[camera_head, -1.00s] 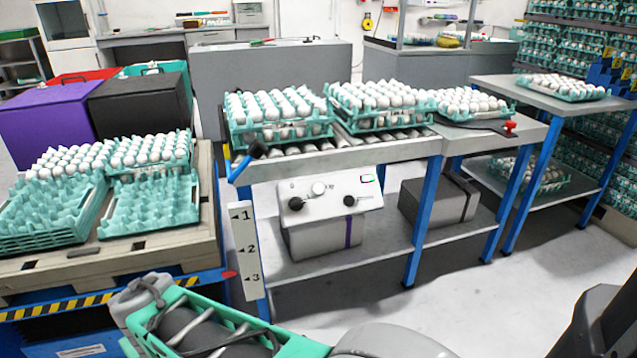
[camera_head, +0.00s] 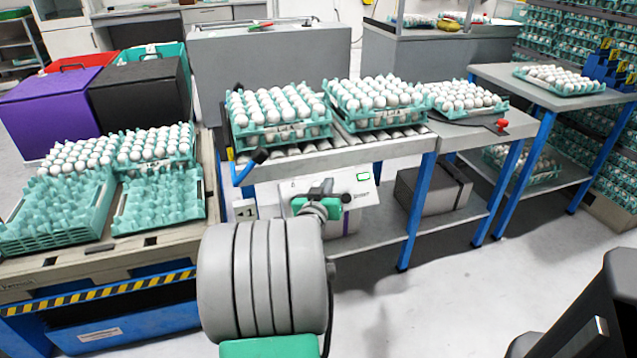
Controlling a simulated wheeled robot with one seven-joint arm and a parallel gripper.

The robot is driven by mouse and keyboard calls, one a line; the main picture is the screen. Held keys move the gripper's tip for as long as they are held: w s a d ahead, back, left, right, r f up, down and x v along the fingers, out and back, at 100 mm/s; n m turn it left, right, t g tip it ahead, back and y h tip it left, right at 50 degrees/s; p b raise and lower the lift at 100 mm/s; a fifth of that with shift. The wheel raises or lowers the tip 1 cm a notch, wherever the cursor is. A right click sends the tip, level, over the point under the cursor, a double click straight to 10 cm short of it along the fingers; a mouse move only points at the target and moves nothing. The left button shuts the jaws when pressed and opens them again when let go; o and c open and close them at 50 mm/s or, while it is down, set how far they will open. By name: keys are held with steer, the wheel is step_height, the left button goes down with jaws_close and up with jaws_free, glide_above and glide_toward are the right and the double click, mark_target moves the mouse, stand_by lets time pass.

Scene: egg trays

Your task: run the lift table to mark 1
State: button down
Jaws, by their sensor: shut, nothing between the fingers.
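The lift table (camera_head: 100,293) stands at the left, with a yellow-black striped front edge, a wooden pallet top and egg trays on it. The white mark plate (camera_head: 243,209) on the conveyor's left leg shows only its upper end, by mark 1. My arm covers the lower marks, and the red pointer is hidden. The white control box (camera_head: 362,187) under the conveyor has a small lit green display and a black right knob (camera_head: 347,198). My gripper (camera_head: 325,188) is shut and empty in front of the box's left part, hiding the left knob. I cannot tell whether it touches.
The roller conveyor (camera_head: 388,137) above the box carries full egg trays (camera_head: 277,112). A blue-handled lever (camera_head: 250,165) sticks out at its left end. A grey box (camera_head: 433,190) lies on the lower shelf.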

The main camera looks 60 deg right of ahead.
steer(key=shift+f, duration=0.15)
steer(key=shift+w+d+f+b, duration=1.2)
steer(key=shift+f+b, duration=0.25)
steer(key=shift+b, duration=0.25)
steer(key=shift+w+d+f+b, duration=1.15)
steer(key=shift+f+b, duration=0.25)
steer(key=shift+b, duration=0.3)
steer(key=shift+w+f, duration=0.1)
steer(key=shift+w+d+f+b, duration=0.15)
steer(key=shift+f+b, duration=0.05)
steer(key=shift+b, duration=0.35)
